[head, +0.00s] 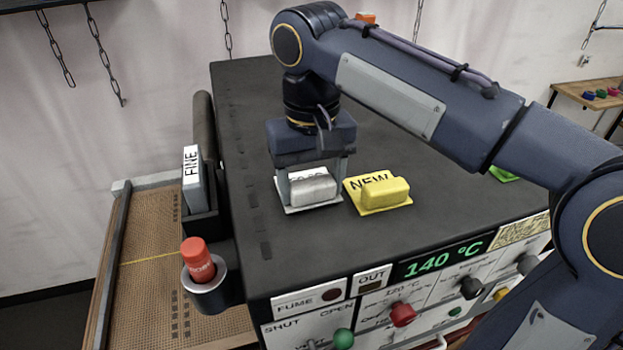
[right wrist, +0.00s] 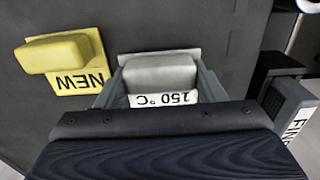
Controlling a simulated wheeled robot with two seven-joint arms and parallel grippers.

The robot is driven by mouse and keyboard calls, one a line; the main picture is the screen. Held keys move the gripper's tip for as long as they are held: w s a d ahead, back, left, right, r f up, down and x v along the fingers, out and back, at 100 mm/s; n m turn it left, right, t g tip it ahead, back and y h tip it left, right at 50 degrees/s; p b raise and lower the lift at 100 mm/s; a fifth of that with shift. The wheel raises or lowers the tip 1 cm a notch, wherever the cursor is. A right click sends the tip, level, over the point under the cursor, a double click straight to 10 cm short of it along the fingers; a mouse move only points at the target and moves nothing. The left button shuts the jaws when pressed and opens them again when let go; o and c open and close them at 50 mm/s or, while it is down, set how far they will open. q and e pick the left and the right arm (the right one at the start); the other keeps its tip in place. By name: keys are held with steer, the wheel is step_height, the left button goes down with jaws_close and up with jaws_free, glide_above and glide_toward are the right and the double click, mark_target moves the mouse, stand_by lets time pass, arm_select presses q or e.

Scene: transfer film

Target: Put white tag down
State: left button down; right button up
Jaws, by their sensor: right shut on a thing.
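The white tag (head: 312,189) is a flat plate with a raised grip block, at the left part of the dark machine top (head: 270,110). In the right wrist view the white tag (right wrist: 160,72) shows "150 °C" lettering. My right gripper (head: 312,180) is over it, pointing down, with its fingers on both sides of the block, shut on it. The tag looks flat and at or very near the surface; I cannot tell if it touches. My left gripper is not in view.
A yellow "NEW" tag (head: 378,193) lies close to the right of the white tag. A "FINE" block (head: 193,178) stands in a holder at the left edge. A red-capped bottle (head: 198,260) sits in a cup holder. The machine top behind is clear.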

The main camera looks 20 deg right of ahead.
steer(key=shift+f, duration=0.5)
steer(key=o, duration=1.1)
